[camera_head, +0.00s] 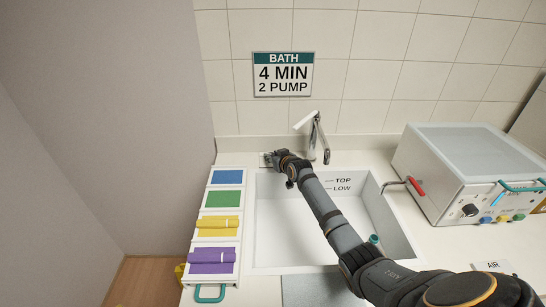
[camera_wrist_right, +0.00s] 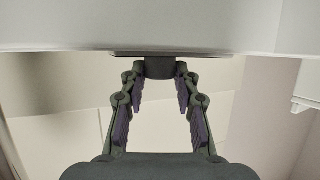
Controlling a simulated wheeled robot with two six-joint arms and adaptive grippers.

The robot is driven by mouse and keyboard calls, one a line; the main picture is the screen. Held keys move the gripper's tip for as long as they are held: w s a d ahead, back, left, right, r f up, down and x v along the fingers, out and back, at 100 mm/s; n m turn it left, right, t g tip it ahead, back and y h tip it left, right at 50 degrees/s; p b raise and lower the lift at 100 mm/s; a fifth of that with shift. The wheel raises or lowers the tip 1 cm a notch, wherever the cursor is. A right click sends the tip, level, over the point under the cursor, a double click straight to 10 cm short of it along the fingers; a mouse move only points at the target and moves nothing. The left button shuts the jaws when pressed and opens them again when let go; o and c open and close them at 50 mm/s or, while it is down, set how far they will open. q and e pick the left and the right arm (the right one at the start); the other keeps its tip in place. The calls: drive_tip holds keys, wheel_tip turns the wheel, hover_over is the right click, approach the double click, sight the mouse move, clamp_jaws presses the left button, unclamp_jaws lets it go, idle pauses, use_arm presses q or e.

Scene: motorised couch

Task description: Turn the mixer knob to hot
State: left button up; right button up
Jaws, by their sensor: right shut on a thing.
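My right arm reaches over the sink from the lower right. Its gripper (camera_head: 278,160) is at the counter's back edge, left of the tap (camera_head: 318,138). In the right wrist view the two fingertips (camera_wrist_right: 157,76) close on the sides of a dark round knob (camera_wrist_right: 158,66), which I take as the mixer knob. It sits against a flat plate (camera_wrist_right: 170,53). In the head view the gripper hides the knob, and a bit of pale plate (camera_head: 264,159) shows beside it. No hot or cold marking is readable. My left gripper is not in view.
The white sink (camera_head: 288,232) has TOP and LOW level marks. A rack (camera_head: 226,178) with blue, green, yellow and purple items stands left. A machine (camera_head: 440,170) with a red-handled pipe stands right. A wall sign (camera_head: 283,74) reads "BATH 4 MIN 2 PUMP".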

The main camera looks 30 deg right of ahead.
clamp_jaws()
drive_tip(key=shift+r+p, duration=0.2)
drive_tip(key=shift+p, duration=0.5)
drive_tip(key=shift+a+m+h+p, duration=0.15)
drive_tip(key=shift+m+h+p, duration=0.6)
drive_tip(key=shift+p, duration=0.2)
drive_tip(key=shift+f+m+h, duration=0.1)
drive_tip(key=shift+m+h, duration=0.15)
drive_tip(key=shift+h, duration=0.1)
drive_tip(key=shift+a+f+m+h, duration=0.1)
drive_tip(key=shift+f+m+h, duration=0.1)
drive_tip(key=shift+m+h, duration=0.15)
drive_tip(key=m+h+b, duration=0.1)
drive_tip(key=b, duration=0.2)
drive_tip(key=m+g+h+b, duration=0.1)
drive_tip(key=m+h+b, duration=0.1)
drive_tip(key=b, duration=0.1)
drive_tip(key=shift+w+a+f+g+b, duration=0.1)
drive_tip(key=shift+w+f+g+b, duration=0.1)
drive_tip(key=shift+g+b, duration=0.15)
drive_tip(key=shift+r+m+g+h+b, duration=0.3)
drive_tip(key=shift+h+b, duration=0.15)
drive_tip(key=shift+b, duration=0.25)
